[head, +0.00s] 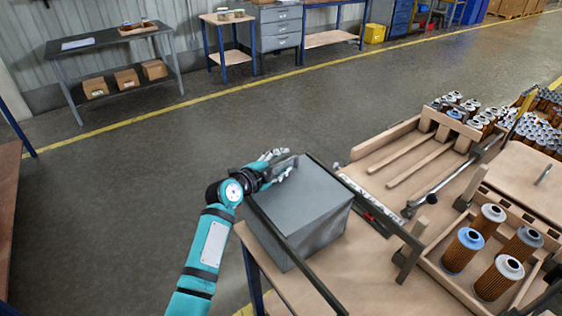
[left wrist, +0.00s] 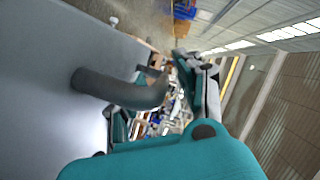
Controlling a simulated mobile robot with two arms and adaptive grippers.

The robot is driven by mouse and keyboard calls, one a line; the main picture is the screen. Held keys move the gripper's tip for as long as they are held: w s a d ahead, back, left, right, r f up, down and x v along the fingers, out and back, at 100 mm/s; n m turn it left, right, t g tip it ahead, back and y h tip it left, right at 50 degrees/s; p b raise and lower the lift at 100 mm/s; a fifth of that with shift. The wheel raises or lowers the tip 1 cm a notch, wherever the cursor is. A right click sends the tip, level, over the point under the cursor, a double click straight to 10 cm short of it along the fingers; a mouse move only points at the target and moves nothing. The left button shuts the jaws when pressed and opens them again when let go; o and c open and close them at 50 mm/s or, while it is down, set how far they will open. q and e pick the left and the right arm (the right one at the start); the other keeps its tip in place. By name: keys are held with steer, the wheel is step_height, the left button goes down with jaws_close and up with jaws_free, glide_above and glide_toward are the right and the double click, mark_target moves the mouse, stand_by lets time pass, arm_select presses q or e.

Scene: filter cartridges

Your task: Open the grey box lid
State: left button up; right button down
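The grey box (head: 305,235) stands on the wooden bench, and its flat grey lid (head: 312,192) lies down on top. A dark grey handle (head: 284,162) stands at the lid's far left edge. In the left wrist view the curved handle (left wrist: 118,88) sticks out from the grey lid surface (left wrist: 45,80). My left gripper (head: 277,166) is at the handle, with its fingers on either side of it. In the left wrist view a gap shows between the fingers (left wrist: 163,100), so they look open; contact with the handle is unclear. My right gripper is not in view.
The floor beyond the bench is clear.

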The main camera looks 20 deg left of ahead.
mark_target(323, 214)
arm_select(q)
steer(key=shift+c, duration=0.4)
jaws_close()
steer(key=shift+s+d, duration=0.1)
steer(key=shift+d, duration=0.05)
steer(key=s+d+p, duration=0.2)
steer(key=s+d, duration=0.1)
steer(key=d, duration=0.1)
steer(key=s+d+p, duration=0.2)
steer(key=s+d, duration=0.2)
steer(key=s+d+p, duration=0.3)
steer(key=d, duration=0.2)
steer(key=shift+s+d+r, duration=0.1)
steer(key=shift+s, duration=0.05)
steer(key=shift+s+d, duration=0.3)
steer(key=shift+d, duration=0.1)
